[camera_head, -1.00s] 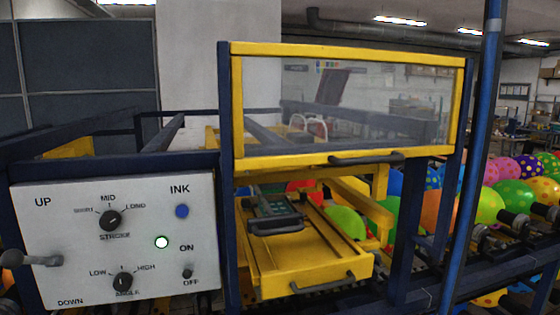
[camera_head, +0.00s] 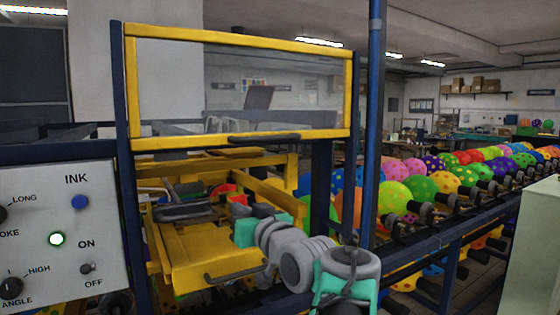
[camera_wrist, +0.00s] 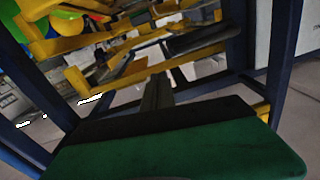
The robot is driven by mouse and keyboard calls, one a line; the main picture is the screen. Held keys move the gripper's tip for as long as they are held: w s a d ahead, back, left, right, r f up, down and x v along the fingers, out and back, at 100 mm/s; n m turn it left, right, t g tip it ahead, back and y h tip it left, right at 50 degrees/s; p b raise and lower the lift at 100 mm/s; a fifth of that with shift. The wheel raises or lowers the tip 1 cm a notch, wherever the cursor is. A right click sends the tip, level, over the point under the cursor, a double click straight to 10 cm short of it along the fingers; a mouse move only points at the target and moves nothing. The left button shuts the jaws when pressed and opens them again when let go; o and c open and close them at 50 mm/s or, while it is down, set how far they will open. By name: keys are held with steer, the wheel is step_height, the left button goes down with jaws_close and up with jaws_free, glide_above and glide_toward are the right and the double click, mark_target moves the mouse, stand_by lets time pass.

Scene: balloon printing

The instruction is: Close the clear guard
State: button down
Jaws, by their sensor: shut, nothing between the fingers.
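The clear guard (camera_head: 262,92) is a yellow-framed transparent pane. It stands raised and upright above the machine's opening in the head view. Its dark handle (camera_head: 265,138) runs along the lower yellow rail. My gripper (camera_head: 240,210) is low in front of the opening, below the guard and its handle and apart from them in the picture. In the wrist view my shut, empty gripper (camera_wrist: 157,88) points at the yellow machine parts. A dark bar (camera_wrist: 205,39) lies ahead there; I cannot tell whether it is the guard's handle.
A yellow tray (camera_head: 200,262) with a front handle sits below the guard. The white control panel (camera_head: 60,235) with a lit green lamp is at the left. A blue post (camera_head: 372,130) and balloon racks (camera_head: 430,190) are at the right.

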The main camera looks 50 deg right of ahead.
steer(key=s+d+r+t+h, duration=0.2)
steer(key=s+d+r, duration=0.2)
steer(key=s+r, duration=0.25)
steer(key=t, duration=0.3)
glide_toward(282, 136)
step_height(282, 136, up, 4)
steer(key=s+a, duration=0.2)
steer(key=r+p+x, duration=0.1)
steer(key=p+x, duration=0.3)
steer(key=x, duration=0.6)
steer(key=shift+n+h, duration=0.3)
step_height(282, 136, down, 4)
steer(key=shift+w+f, duration=0.1)
steer(key=shift+f, duration=0.15)
steer(key=shift+f, duration=0.1)
